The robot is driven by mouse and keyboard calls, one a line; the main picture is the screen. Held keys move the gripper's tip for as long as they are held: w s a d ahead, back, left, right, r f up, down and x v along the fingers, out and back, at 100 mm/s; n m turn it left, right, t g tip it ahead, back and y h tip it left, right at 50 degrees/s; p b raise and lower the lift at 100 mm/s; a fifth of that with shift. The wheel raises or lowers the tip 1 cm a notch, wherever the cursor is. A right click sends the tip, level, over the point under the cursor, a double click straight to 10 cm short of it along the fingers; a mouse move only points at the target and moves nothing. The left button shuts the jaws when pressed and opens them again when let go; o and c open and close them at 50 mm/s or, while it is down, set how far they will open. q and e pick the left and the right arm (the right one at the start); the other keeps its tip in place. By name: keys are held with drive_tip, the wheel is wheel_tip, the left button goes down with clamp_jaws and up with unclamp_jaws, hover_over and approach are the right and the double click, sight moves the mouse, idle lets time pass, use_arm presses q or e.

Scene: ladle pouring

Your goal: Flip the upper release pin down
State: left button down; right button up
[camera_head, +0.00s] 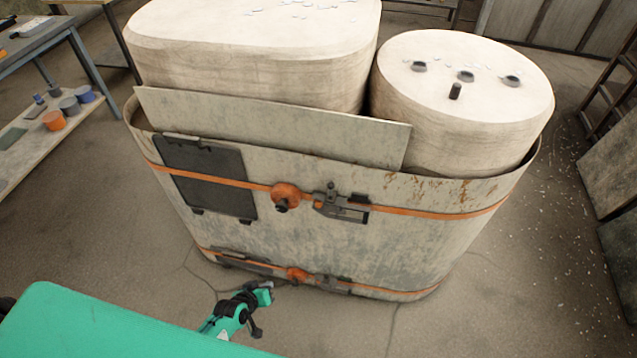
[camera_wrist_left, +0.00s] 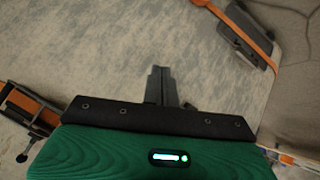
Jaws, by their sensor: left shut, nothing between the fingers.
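The container (camera_head: 370,240) is worn metal with an upper orange strap (camera_head: 430,212) around it. The upper release latch (camera_head: 342,207) sits on that strap at the front, dark with a small upright pin (camera_head: 331,190). Just left of it is a round orange knob (camera_head: 285,195). My left gripper (camera_head: 264,294) is low in front of the container, below and left of the upper latch and apart from it. In the left wrist view its dark fingers (camera_wrist_left: 160,72) are together and empty, over the grey container wall. My right gripper is not in view.
A lower strap with similar fittings (camera_head: 298,274) lies near my left gripper. A dark panel (camera_head: 208,178) is on the container's left. Two pale rounded blocks (camera_head: 465,100) (camera_head: 250,50) fill its top.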

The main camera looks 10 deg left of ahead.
sight(331, 190)
use_arm(q)
drive_tip(key=w+d+r+n+t+h, duration=0.1)
drive_tip(key=w+r, duration=0.3)
drive_tip(key=r, duration=0.7)
drive_tip(key=w+d+r+n+t+h, duration=0.1)
drive_tip(key=w+d+r+t, duration=0.1)
drive_tip(key=r, duration=0.9)
drive_tip(key=w+d+r+n+t+h+p, duration=0.1)
drive_tip(key=w+d+r+t+h, duration=0.1)
drive_tip(key=w+r, duration=0.4)
wheel_tip(331, 190, up, 5)
drive_tip(key=shift+f+t, duration=0.1)
drive_tip(key=shift+t, duration=0.3)
drive_tip(key=p+x, duration=0.1)
drive_tip(key=x, duration=0.8)
drive_tip(key=shift+w+d, duration=0.1)
drive_tip(key=shift+w, duration=0.2)
drive_tip(key=d, duration=0.1)
drive_tip(key=d+f+p, duration=0.1)
drive_tip(key=shift+d+f, duration=0.3)
drive_tip(key=shift+d, duration=0.05)
drive_tip(key=shift+s+d+f, duration=0.15)
drive_tip(key=shift+d+f, duration=0.15)
drive_tip(key=shift+d, duration=0.05)
